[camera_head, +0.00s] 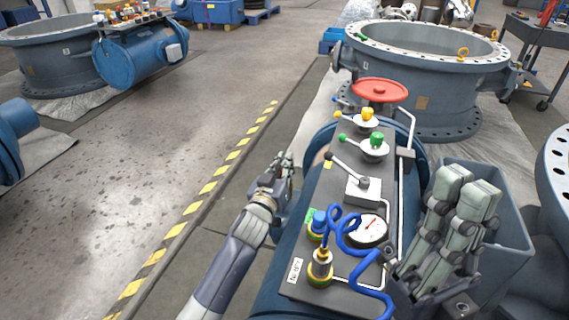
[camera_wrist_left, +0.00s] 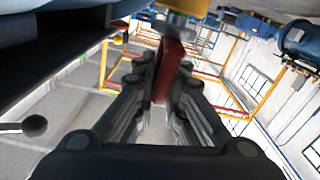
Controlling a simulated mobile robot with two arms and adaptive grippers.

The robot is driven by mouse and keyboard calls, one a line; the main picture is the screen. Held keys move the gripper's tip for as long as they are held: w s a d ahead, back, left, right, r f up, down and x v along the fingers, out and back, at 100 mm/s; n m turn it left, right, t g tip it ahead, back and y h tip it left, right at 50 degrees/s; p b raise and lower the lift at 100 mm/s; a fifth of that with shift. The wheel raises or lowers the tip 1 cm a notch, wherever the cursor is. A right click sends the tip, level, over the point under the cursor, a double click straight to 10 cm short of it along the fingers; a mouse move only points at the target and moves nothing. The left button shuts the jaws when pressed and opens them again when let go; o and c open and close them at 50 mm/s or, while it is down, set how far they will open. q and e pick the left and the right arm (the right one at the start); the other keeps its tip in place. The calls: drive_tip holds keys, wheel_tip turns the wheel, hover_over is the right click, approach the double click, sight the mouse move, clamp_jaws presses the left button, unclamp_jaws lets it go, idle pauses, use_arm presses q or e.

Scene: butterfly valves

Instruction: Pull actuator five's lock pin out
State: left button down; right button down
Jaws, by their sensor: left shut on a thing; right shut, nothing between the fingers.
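The blue actuator (camera_head: 290,255) carries a dark panel with a white label (camera_head: 294,270) that is too small to read surely. My left gripper (camera_head: 283,163) is at the actuator's left side, beside the panel's edge. In the left wrist view, its fingers (camera_wrist_left: 167,62) are closed around a flat red strip (camera_wrist_left: 168,72). The strip hangs from under a yellow part (camera_wrist_left: 185,28) at the top. I cannot make out the lock pin itself; in the head view the strip is hidden. My right gripper (camera_head: 462,200) is shut and empty at the actuator's right side.
A grey-blue bin (camera_head: 512,235) stands behind my right gripper. A large flanged valve (camera_head: 430,85) is beyond.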

use_arm(q)
drive_tip(key=r+p, duration=0.1)
drive_tip(key=r, duration=0.1)
drive_tip(key=r+p, duration=0.1)
drive_tip(key=shift+d+r, duration=0.2)
drive_tip(key=shift+r, duration=0.15)
drive_tip(key=c, duration=1.7)
unclamp_jaws()
drive_tip(key=shift+r, duration=0.1)
drive_tip(key=shift+s+f, duration=0.15)
drive_tip(key=shift+f, duration=0.1)
drive_tip(key=v, duration=1.2)
drive_tip(key=shift+d, duration=0.1)
